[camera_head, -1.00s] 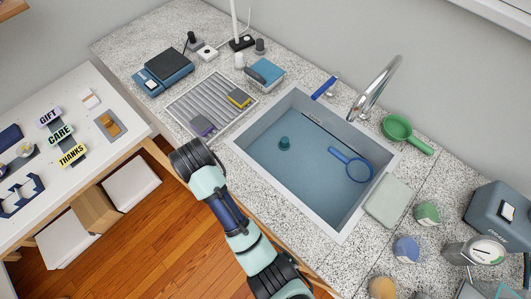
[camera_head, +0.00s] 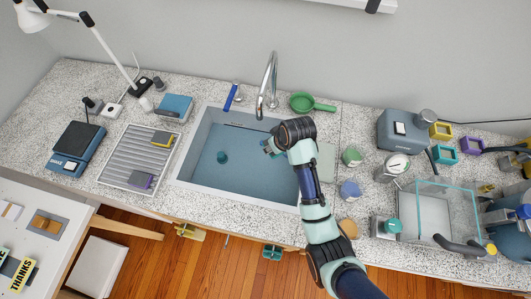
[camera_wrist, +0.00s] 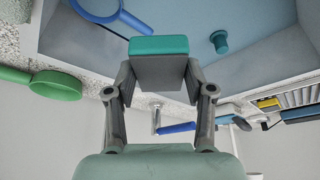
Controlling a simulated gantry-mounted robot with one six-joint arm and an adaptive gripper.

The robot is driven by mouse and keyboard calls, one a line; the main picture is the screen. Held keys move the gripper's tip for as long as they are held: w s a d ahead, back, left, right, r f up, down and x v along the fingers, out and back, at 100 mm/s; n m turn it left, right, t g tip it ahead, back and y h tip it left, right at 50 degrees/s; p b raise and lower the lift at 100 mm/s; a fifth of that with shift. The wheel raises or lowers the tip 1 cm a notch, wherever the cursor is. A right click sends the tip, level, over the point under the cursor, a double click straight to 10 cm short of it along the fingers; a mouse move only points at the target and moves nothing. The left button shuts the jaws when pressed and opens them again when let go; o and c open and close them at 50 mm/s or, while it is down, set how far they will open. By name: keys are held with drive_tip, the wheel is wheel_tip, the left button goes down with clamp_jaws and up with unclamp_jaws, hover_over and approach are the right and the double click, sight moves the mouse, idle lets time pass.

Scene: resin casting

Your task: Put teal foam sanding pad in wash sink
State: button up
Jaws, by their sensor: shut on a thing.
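The teal foam sanding pad (camera_wrist: 158,45) is between my gripper's fingertips in the wrist view, teal on one face with a grey body. My gripper (camera_wrist: 158,75) is shut on it. In the head view my gripper (camera_head: 271,149) is over the right part of the wash sink (camera_head: 240,197), and only a small bit of the pad shows there. The sink floor is visible beyond the pad in the wrist view, with a gap I cannot measure. A teal plug-like piece (camera_head: 222,157) stands on the sink floor; it also shows in the wrist view (camera_wrist: 219,42).
A blue round-headed tool (camera_wrist: 108,10) lies in the sink. The faucet (camera_head: 268,85) rises behind it. A green scoop (camera_head: 310,103) is at the back right. A drying rack (camera_head: 125,165) with yellow-topped and purple-topped pads is to the left.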

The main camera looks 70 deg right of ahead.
sight(271, 169)
wheel_tip(271, 169, down, 20)
drive_tip(key=b, duration=0.5)
drive_tip(key=shift+b, duration=0.3)
drive_tip(key=shift+f, duration=0.2)
drive_tip(key=o, duration=0.9)
drive_tip(key=shift+r, duration=0.1)
drive_tip(key=shift+o, duration=0.2)
